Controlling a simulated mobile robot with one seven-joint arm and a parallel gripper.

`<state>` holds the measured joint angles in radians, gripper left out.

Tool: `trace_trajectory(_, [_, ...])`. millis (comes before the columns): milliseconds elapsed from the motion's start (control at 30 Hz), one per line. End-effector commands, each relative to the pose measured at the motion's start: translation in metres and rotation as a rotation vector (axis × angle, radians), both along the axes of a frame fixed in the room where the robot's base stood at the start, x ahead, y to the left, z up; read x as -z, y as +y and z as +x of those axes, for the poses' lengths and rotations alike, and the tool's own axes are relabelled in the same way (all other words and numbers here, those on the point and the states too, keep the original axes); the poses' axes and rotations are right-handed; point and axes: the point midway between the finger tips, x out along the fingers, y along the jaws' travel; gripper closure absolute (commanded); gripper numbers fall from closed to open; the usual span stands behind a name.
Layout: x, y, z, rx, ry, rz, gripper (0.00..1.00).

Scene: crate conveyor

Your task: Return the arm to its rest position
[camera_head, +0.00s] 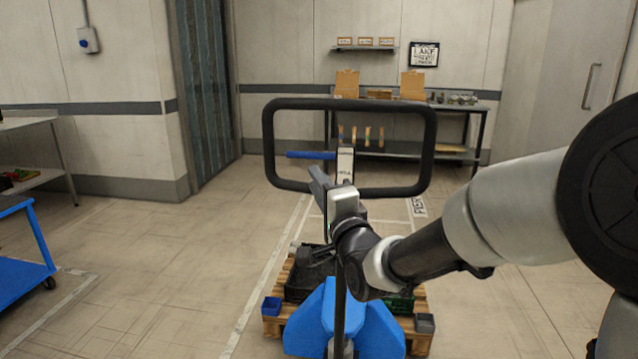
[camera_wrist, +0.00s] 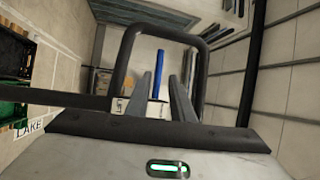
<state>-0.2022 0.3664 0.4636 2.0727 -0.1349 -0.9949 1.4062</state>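My arm (camera_head: 515,210) reaches in from the right of the head view to the middle. My gripper (camera_head: 320,180) is at its end, in front of a black looped handle (camera_head: 432,150) with a blue bar (camera_head: 308,155) inside it. In the wrist view my gripper (camera_wrist: 164,82) shows two grey fingers standing apart, with nothing seen held. The blue bar (camera_wrist: 159,72) shows in the gap between them, apparently beyond the fingertips. The looped handle (camera_wrist: 165,32) surrounds this area. I cannot tell whether the gripper touches it.
A blue body (camera_head: 375,330) with a dark post stands below my gripper, by a wooden pallet (camera_head: 417,343) with dark crates (camera_head: 300,287). A blue cart (camera_head: 25,255) is at left. A workbench (camera_head: 465,106) stands at the back wall. Floor left of the pallet is free.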

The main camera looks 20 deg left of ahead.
Motion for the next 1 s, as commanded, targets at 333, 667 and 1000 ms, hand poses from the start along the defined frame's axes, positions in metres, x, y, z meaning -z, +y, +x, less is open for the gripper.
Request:
trace_trajectory(333, [0.000,0.000,0.000,0.000,0.000,0.000,0.78])
trace_trajectory(667, [0.000,-0.011,0.003,0.028,-0.011,-0.076,0.78])
trace_trajectory(1000, [0.026,-0.207,-0.031,0.251,0.051,-0.978,0.78])
